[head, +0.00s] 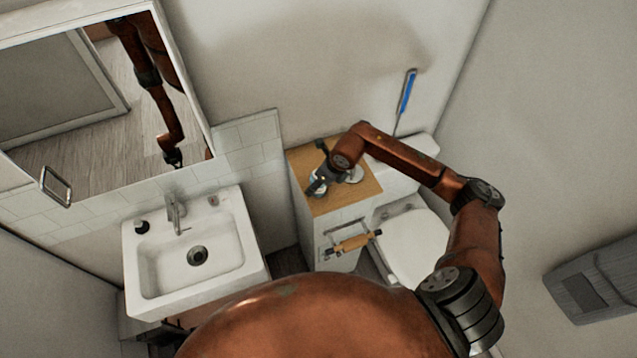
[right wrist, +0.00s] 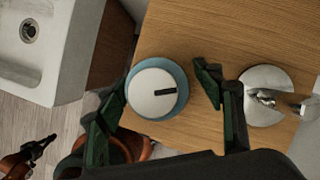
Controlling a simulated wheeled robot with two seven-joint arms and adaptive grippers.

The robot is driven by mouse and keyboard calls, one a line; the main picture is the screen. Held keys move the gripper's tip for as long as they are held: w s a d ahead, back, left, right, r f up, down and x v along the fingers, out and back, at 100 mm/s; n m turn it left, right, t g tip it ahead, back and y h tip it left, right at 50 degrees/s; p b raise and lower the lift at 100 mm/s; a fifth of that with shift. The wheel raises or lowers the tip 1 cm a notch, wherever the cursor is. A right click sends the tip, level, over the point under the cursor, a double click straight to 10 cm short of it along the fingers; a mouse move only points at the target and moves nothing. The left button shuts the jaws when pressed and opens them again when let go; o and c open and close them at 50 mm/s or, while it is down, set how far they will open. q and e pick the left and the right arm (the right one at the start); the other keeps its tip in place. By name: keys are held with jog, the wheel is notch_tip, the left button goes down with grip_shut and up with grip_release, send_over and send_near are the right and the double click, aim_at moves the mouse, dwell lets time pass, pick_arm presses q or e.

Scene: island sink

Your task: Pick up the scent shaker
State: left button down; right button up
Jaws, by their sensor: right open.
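The scent shaker (right wrist: 155,92) appears to be the round container with a white top, a dark slot and a blue-grey rim. It stands on the wooden cabinet top (right wrist: 190,35). In the right wrist view my right gripper (right wrist: 162,84) is open, with one dark green finger on each side of the shaker and a visible gap on the right. I cannot tell whether the left finger touches it. In the head view the right gripper (head: 318,184) is over the cabinet's left part and mostly hides the shaker (head: 317,189).
A round metal object (right wrist: 262,92) stands on the cabinet right of the gripper. A white sink (head: 190,250) is to the left, a toilet (head: 415,245) to the right. A paper holder (head: 352,243) is on the cabinet front. A blue-handled brush (head: 407,92) stands behind.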

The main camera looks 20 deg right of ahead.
jog(key=shift+w+f, duration=0.1)
jog(key=shift+c, duration=0.5)
jog(key=c, duration=1.2)
jog(key=shift+c, duration=0.2)
